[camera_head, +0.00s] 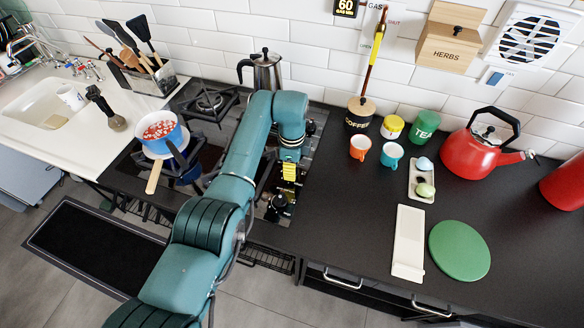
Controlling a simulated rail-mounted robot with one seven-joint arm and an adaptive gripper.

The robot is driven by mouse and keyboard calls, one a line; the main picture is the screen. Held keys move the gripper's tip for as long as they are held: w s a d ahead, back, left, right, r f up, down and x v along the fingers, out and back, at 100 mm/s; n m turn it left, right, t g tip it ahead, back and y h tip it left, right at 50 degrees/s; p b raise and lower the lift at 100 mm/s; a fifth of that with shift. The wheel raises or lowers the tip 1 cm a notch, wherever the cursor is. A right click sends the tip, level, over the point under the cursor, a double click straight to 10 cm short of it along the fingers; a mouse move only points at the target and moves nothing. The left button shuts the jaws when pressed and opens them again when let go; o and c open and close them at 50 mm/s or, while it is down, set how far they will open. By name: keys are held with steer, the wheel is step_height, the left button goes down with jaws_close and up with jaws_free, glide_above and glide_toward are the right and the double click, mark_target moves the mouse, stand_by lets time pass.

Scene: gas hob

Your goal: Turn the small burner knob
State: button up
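The gas hob's dark surface (207,158) lies left of centre, with a steel control strip (318,118) along its right side. A dark round knob (310,128) shows at the strip's far end. My gripper (279,203) points down over the near part of this strip, below a yellow-marked wrist section. Dark knob-like shapes are at its fingertips, but finger and knob are hard to tell apart. I cannot tell whether the gripper touches a knob or how wide it is open. Which knob is the small burner's cannot be made out, and my arm hides part of the hob.
A blue-and-white pan (165,145) with red-and-white contents sits on the left of the hob, its wooden handle pointing forward. A moka pot (267,70) stands behind my arm. Orange (360,148) and blue (391,157) mugs stand right of the strip.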

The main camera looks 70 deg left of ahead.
jaws_close()
steer(key=shift+n+p, duration=0.3)
steer(key=shift+n, duration=0.1)
steer(key=n+p, duration=0.1)
steer(key=n, duration=0.1)
steer(key=shift+r+n, duration=0.1)
steer(key=shift+n, duration=0.2)
steer(key=n, duration=0.4)
steer(key=shift+n+p, duration=0.3)
steer(key=shift+p, duration=0.1)
steer(key=n, duration=0.4)
steer(key=shift+n, duration=2.1)
